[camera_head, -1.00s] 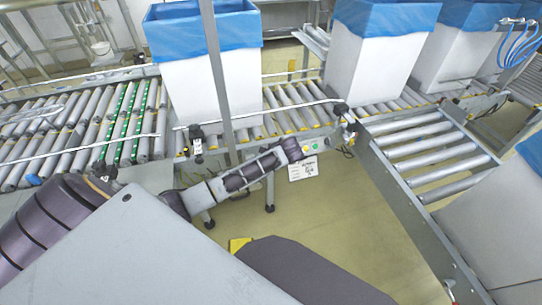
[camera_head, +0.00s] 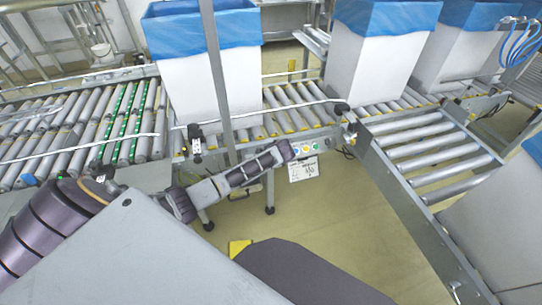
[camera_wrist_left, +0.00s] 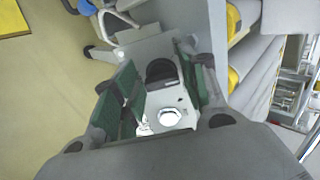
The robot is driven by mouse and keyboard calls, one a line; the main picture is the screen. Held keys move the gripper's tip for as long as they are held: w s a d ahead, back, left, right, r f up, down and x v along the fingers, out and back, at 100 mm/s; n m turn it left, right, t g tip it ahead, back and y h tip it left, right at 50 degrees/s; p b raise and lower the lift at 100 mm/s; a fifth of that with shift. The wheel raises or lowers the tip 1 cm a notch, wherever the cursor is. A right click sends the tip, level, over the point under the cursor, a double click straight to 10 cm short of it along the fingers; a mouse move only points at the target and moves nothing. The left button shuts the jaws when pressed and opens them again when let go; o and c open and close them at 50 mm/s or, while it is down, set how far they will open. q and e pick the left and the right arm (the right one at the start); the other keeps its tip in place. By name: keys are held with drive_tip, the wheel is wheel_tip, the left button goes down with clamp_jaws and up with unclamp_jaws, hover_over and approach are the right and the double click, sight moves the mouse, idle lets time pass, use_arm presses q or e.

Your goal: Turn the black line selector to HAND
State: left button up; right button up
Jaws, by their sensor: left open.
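The black selector (camera_wrist_left: 161,71) shows as a dark round knob on a pale panel in the left wrist view. A bright white button (camera_wrist_left: 170,117) sits below it on the panel. My left gripper (camera_wrist_left: 160,62) is open, with its green-padded fingers on either side of the knob; I cannot tell whether they touch it. In the head view my left gripper is largely hidden by its own wrist, at the left end of the small control box (camera_head: 305,148) with coloured buttons. The selector cannot be made out there, nor can its setting be read. My right gripper is not in view.
A white label plate (camera_head: 303,170) hangs below the control box. Roller conveyors (camera_head: 432,152) lie behind and to the right. White boxes with blue liners (camera_head: 205,85) stand on the line. A grey post (camera_head: 217,80) rises near my left arm. The floor in front is mostly clear.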

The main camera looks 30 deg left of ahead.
use_arm(q)
drive_tip(key=shift+c, duration=0.3)
drive_tip(key=c, duration=0.7)
